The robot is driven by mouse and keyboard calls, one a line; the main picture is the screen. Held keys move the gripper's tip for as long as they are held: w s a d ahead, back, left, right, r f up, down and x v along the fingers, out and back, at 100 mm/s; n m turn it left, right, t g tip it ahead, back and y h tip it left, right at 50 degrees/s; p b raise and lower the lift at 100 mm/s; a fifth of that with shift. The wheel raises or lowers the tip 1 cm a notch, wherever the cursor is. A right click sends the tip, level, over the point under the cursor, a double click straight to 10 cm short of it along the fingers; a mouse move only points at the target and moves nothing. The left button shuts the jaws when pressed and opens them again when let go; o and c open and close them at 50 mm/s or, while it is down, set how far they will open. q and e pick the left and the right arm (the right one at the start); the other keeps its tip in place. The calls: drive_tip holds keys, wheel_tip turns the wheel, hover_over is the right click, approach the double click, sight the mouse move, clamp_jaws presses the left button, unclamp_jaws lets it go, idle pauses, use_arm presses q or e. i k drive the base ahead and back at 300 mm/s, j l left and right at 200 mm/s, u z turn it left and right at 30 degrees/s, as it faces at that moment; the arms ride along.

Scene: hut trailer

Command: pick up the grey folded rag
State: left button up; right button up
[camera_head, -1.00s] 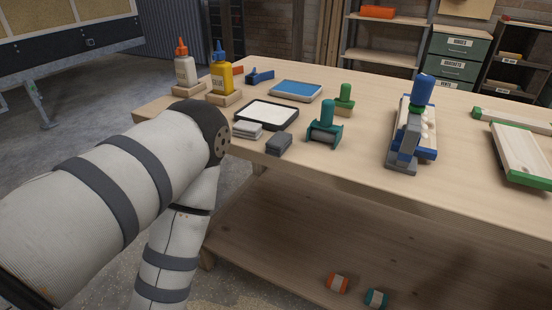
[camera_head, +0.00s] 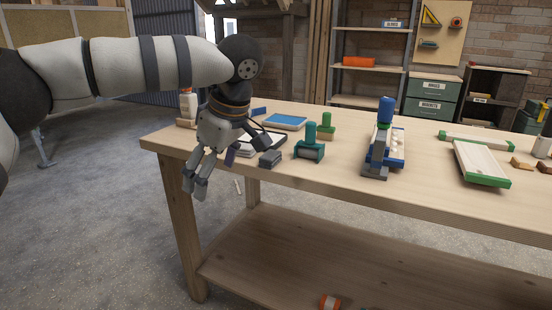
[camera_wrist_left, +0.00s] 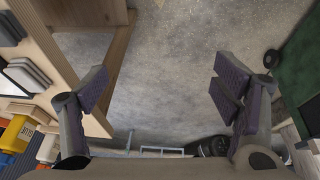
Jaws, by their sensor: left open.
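The grey folded rag (camera_wrist_left: 30,74) shows in the left wrist view as a flat layered grey stack at the left, on the table near its front edge. In the head view my left gripper hides it. My left gripper (camera_head: 218,164) is open and hangs at the table's front left corner, fingers pointing down. In the left wrist view the gripper (camera_wrist_left: 160,90) has its fingers wide apart with only floor between them. The rag lies left of the fingers, apart from them. My right gripper is not in view.
A dark grey block (camera_head: 270,158) lies right of my gripper. Bottles (camera_head: 187,106) stand behind my gripper. Floor left of the table is clear.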

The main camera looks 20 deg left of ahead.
sight(271, 158)
drive_tip(key=i, duration=0.85)
